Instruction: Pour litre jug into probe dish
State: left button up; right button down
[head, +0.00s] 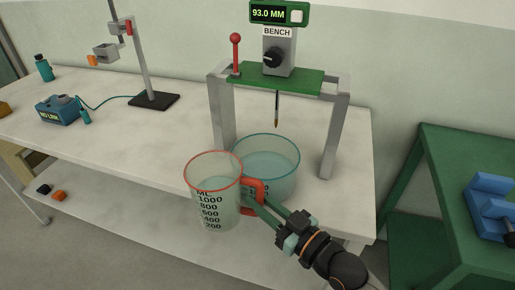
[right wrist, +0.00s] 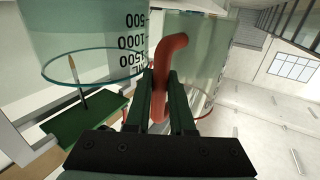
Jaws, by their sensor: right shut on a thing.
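The litre jug (head: 212,205) is clear with a red rim, a red handle and black marks up to 1000. It looks roughly upright, with pale liquid inside. My right gripper (head: 258,200) is shut on its red handle (right wrist: 170,58). The probe dish (head: 275,182), a wider clear vessel with a teal rim, stands on the bench just behind and right of the jug. It holds bluish liquid and also shows in the right wrist view (right wrist: 80,30). The jug hides part of its left side; I cannot tell whether they touch. My left gripper is not in view.
A gauge stand with a green crossbar (head: 275,80) straddles the dish, its thin probe (head: 277,108) hanging above it. A display reads 93.0 MM. A clamp stand (head: 150,98) and a blue box (head: 57,110) stand left. The bench (head: 130,140) is clear at centre left.

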aim_at(267, 181)
jog(key=shift+w+a+r, duration=0.1)
jog(key=shift+w, duration=0.05)
jog(key=shift+r, duration=0.2)
jog(key=shift+r+m, duration=0.1)
jog(key=shift+m, duration=0.2)
jog(key=shift+w+d+r+m+p, duration=0.15)
jog(key=shift+r+m+p, duration=0.25)
jog(key=shift+m, duration=0.2)
jog(key=shift+d+r+m+p, duration=0.15)
jog(key=shift+r+m+p, duration=0.25)
jog(key=shift+m, duration=0.2)
jog(key=shift+w+d+r+m+p, duration=0.15)
jog(key=shift+r+m+p, duration=0.2)
jog(key=shift+m, duration=0.3)
jog(key=shift+w+d+r+m+p, duration=0.15)
jog(key=shift+r+m+p, duration=0.2)
jog(key=shift+m, duration=0.35)
jog(key=shift+w+d+r+m+p, duration=0.1)
jog(key=shift+w+r+m+p, duration=0.1)
jog(key=shift+r+m, duration=0.35)
jog(key=shift+m, duration=0.3)
jog(key=shift+s+m+g+p, duration=0.1)
jog(key=shift+m+g+p, duration=0.25)
jog(key=shift+m, duration=0.45)
